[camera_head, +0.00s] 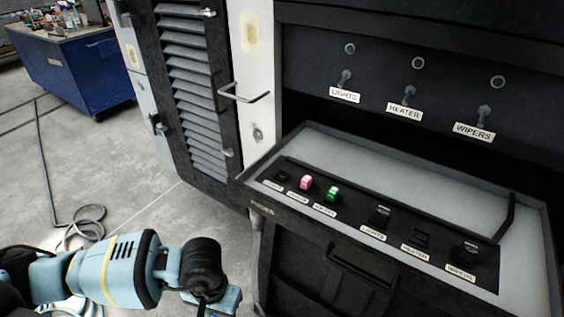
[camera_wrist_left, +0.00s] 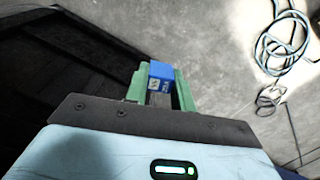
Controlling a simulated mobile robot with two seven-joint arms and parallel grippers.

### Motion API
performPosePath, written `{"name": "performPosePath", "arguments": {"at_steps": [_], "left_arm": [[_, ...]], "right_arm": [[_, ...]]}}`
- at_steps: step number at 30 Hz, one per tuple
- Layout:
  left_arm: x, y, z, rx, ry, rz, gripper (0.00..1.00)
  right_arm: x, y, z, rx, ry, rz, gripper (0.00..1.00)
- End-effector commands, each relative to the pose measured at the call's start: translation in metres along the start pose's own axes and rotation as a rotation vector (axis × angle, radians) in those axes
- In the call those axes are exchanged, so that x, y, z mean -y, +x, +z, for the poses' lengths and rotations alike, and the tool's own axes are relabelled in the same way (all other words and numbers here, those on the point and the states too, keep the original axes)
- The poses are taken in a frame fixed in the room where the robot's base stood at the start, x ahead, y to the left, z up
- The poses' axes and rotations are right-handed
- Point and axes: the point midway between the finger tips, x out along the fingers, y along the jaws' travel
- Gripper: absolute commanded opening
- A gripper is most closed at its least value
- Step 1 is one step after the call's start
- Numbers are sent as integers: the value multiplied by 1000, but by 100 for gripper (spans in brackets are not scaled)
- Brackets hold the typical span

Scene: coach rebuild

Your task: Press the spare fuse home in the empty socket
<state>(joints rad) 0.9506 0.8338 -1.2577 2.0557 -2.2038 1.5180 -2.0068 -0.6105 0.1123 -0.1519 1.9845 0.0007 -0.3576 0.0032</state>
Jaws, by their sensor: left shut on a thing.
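My left gripper (camera_wrist_left: 161,86) has green fingers and is shut on a blue fuse (camera_wrist_left: 161,71), seen end-out between the fingertips. In the head view my left arm comes in at the lower left; the gripper is cut off by the bottom edge, below and left of the fuse panel. The HEATER socket (camera_head: 421,238) is a flat dark square with nothing standing in it. My right gripper is not in view.
A pink fuse (camera_head: 306,182) and a green fuse (camera_head: 333,194) stand beside a dark empty-looking slot (camera_head: 281,177). Labelled toggle switches (camera_head: 409,95) are on the wall above. A cable (camera_head: 88,222) coils on the floor.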

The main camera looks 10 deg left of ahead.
Motion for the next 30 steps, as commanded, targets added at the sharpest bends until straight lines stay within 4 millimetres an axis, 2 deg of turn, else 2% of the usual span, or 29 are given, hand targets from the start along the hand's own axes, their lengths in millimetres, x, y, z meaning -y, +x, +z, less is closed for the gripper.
{"name": "performPosePath", "arguments": {"at_steps": [9, 14, 23, 30], "left_arm": [[6, -1, -1, 3, -19, -5, 3], [-2, -25, -25, -5, -157, 2, 3], [-17, -80, -79, -21, -465, 13, 3], [-36, -152, -149, -39, -866, 27, 3]], "right_arm": [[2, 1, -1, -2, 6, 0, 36], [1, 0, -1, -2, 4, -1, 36], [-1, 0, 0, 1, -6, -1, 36], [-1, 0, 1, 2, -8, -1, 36]]}}
